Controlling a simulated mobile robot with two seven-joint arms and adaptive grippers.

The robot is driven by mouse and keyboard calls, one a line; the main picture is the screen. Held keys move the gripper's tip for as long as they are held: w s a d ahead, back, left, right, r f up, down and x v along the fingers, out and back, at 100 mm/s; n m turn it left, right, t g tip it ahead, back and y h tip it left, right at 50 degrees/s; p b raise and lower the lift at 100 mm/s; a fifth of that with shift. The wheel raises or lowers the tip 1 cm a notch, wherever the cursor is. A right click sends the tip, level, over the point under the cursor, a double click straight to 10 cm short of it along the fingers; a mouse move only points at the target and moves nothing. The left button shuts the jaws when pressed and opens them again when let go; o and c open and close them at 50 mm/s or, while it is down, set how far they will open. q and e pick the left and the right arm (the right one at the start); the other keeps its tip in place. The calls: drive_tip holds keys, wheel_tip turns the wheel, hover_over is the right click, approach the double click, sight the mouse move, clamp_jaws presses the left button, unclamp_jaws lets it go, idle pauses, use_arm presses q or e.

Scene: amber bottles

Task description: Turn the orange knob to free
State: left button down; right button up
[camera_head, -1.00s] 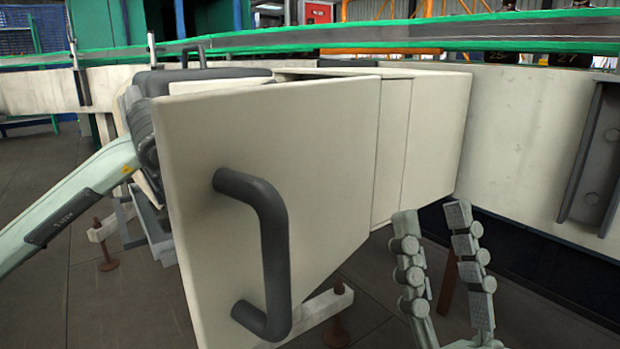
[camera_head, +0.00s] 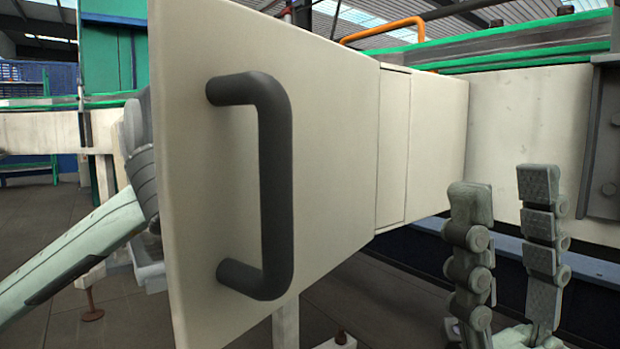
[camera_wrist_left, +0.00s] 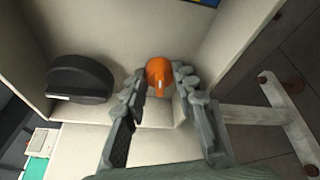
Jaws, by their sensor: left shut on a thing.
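The orange knob (camera_wrist_left: 159,77) shows in the left wrist view, on a cream panel, with a pale mark on its face. My left gripper (camera_wrist_left: 160,84) has its fingers on both sides of the knob and is shut on it. In the head view the knob and the left gripper are hidden behind a cream box; only my left arm shows at the left. My right gripper (camera_head: 505,190) is open and empty at the lower right of the head view, its fingers pointing up.
The cream box (camera_head: 330,140) carries a dark grey handle (camera_head: 277,185) and fills the middle of the head view. A black rounded part (camera_wrist_left: 80,80) sits left of the knob. A cream beam (camera_head: 530,120) with green rails runs behind. Floor shows at the left.

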use_arm(q)
drive_tip(key=shift+m+t, duration=0.5)
drive_tip(key=shift+m, duration=0.5)
drive_tip(key=c, duration=1.2)
unclamp_jaws()
drive_tip(key=shift+f, duration=0.15)
drive_tip(key=shift+f, duration=0.1)
drive_tip(key=shift+s, duration=0.15)
drive_tip(key=shift+r+v, duration=0.15)
drive_tip(key=shift+v, duration=1.8)
drive_tip(key=shift+r+v, duration=0.1)
drive_tip(key=shift+v, duration=1.9)
